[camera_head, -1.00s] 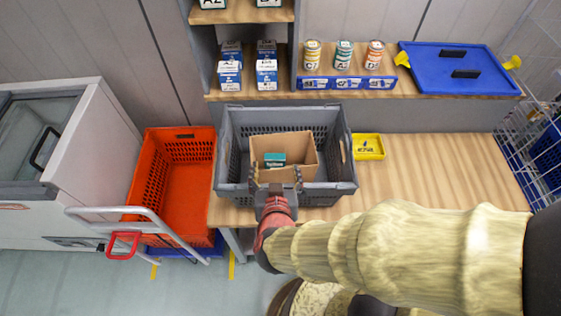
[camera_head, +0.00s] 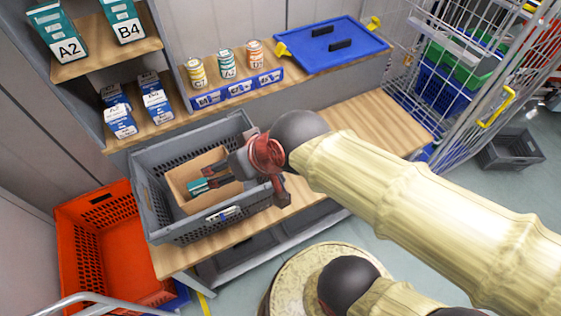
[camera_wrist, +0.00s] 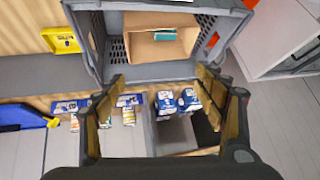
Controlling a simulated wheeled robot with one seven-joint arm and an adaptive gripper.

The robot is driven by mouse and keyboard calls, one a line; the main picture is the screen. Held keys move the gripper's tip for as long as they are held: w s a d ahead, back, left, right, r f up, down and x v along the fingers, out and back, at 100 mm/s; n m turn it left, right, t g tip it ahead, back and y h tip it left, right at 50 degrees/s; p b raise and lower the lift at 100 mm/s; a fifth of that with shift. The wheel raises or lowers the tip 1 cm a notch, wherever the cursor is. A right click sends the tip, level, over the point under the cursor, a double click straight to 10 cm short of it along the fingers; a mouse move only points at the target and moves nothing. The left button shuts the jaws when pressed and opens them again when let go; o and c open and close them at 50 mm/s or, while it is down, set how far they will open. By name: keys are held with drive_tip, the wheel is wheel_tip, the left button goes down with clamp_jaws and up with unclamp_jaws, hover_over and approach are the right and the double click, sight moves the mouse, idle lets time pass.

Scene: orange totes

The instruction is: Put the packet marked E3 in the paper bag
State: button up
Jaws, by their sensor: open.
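The open brown paper bag (camera_head: 178,180) stands inside a grey crate (camera_head: 150,222), with a teal-and-white packet inside it; its mark is not readable. The bag also shows in the wrist view (camera_wrist: 150,52), with the packet (camera_wrist: 165,36) in it. Blue-and-white packets (camera_head: 120,122) stand in two rows on the lower shelf; I cannot read E3 on any. They also show in the wrist view (camera_wrist: 165,103).
Teal packets marked A2 (camera_head: 66,45) and B4 (camera_head: 128,28) stand on the upper shelf. An orange tote (camera_head: 105,250) is left. The bench right of the crate is clear.

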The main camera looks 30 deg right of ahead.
drive_tip(key=s+d+r+m+g+h, duration=0.1)
drive_tip(key=s+d+h, duration=0.1)
drive_tip(key=s+d, duration=0.3)
drive_tip(key=d, duration=0.3)
drive_tip(key=shift+s+d+r+h, duration=0.15)
drive_tip(key=shift+s+d+h, duration=0.2)
drive_tip(key=shift+s+h, duration=0.05)
idle(0.5)
